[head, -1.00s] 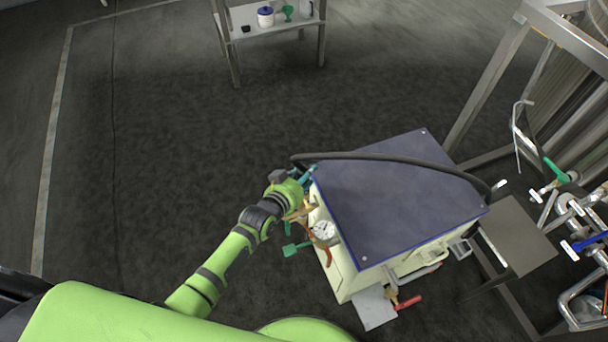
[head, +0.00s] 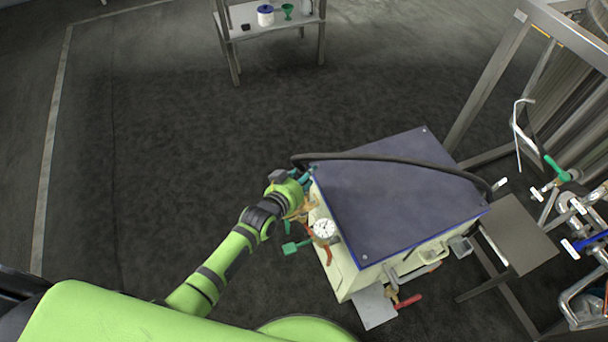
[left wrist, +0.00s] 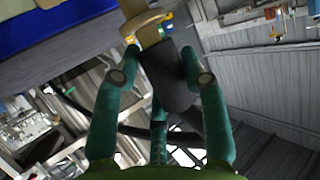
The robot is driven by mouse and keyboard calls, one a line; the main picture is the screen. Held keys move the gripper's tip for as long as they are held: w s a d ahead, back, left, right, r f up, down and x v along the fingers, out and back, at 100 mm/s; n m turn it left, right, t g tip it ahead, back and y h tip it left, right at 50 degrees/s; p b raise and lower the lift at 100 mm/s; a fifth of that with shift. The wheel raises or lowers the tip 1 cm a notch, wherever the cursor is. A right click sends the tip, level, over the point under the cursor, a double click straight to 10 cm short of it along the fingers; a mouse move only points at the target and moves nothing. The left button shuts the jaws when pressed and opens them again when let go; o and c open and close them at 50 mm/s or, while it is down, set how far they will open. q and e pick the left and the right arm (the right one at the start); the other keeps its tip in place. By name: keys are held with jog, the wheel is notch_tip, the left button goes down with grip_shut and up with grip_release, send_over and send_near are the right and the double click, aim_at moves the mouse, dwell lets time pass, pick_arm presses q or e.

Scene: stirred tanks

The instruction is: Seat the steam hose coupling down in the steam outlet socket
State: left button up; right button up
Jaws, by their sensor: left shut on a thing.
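My left gripper (head: 307,177) is at the left side of the blue-topped steam cabinet (head: 395,195). In the left wrist view its teal fingers (left wrist: 162,78) are shut around the dark hose coupling (left wrist: 172,88). The black hose (head: 400,158) runs from the gripper across the cabinet top to the right. A tan brass fitting (left wrist: 146,24), which looks like the steam outlet socket, is at the far end of the coupling. The two look in line and touching or nearly so; I cannot tell how deep the coupling sits. My right gripper is out of view.
A round gauge (head: 324,229) and a green handle (head: 291,248) stick out close to my left wrist. A red-handled valve (head: 408,301) is low at the cabinet's front. Pipework and a metal frame (head: 487,85) stand at the right. The floor to the left is clear.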

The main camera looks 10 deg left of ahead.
aim_at(304, 171)
pick_arm(q)
jog(key=shift+f+b, duration=1)
jog(key=shift+f, duration=0.35)
dwell(1.6)
jog(key=o, duration=1.3)
jog(key=shift+o, duration=0.2)
jog(key=o, duration=0.5)
jog(key=shift+f, duration=0.1)
jog(key=shift+r, duration=0.2)
jog(key=shift+r+p, duration=3.9)
jog(key=shift+p, duration=0.1)
